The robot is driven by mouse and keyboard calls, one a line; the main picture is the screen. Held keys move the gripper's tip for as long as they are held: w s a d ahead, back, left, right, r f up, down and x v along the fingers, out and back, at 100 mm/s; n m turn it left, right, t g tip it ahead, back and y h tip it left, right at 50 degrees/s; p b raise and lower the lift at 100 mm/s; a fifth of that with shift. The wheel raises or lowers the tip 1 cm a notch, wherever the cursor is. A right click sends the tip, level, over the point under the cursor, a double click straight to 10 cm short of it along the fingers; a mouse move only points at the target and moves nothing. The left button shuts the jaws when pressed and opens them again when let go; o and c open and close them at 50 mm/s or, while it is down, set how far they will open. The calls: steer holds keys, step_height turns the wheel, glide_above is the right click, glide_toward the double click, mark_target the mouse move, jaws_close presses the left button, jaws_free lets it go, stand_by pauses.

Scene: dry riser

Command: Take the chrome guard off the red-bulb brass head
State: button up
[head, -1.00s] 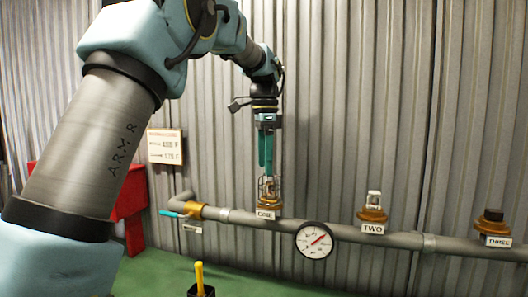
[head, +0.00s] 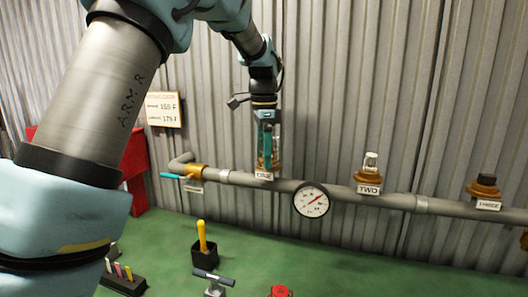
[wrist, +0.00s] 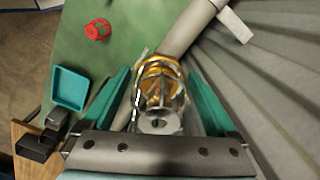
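The chrome guard (wrist: 161,104) is a wire cage with a slotted round metal top. It stands around the brass head (wrist: 160,68) on the pipe branch labelled ONE (head: 264,176). The bulb inside is too blurred to tell its colour. My gripper (wrist: 158,82) is open, with one teal finger on each side of the guard and a gap at each side in the wrist view. In the head view my gripper (head: 268,150) points down over head ONE and partly hides the guard.
Head TWO (head: 369,178) has a pale bulb; head THREE (head: 484,190) has a dark top. A gauge (head: 311,200) hangs on the pipe. A black holder (head: 204,262) with a yellow handle and a red round part (head: 280,291) are below. A teal tray (wrist: 70,88) shows too.

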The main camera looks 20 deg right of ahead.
steer(key=c, duration=1)
steer(key=shift+r, duration=0.1)
steer(key=shift+r, duration=0.1)
steer(key=shift+r+p, duration=3.6)
steer(key=shift+r, duration=0.45)
steer(key=shift+r, duration=0.1)
steer(key=shift+r, duration=1.95)
